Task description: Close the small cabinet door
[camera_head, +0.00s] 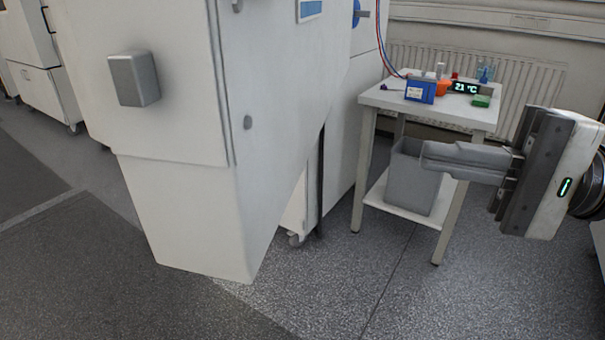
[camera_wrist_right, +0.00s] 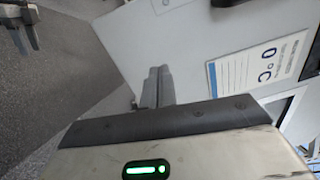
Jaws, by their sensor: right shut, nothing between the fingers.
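A white cabinet (camera_head: 196,215) fills the left and middle of the head view. A white front panel (camera_head: 165,125) on it carries a grey block-shaped handle (camera_head: 134,80). I cannot tell for certain whether the door stands ajar. My right gripper (camera_head: 428,156) is shut and empty, right of the cabinet and apart from it. In the right wrist view its fingers (camera_wrist_right: 156,86) are together in front of a pale panel with a paper label (camera_wrist_right: 262,65).
A small white table (camera_head: 385,100) stands behind my right gripper, with a blue box (camera_head: 420,91), a "21 °C" display (camera_head: 466,87) and a grey bin (camera_head: 408,182) on its lower shelf. A radiator (camera_head: 530,85) lines the wall. The floor in front is clear.

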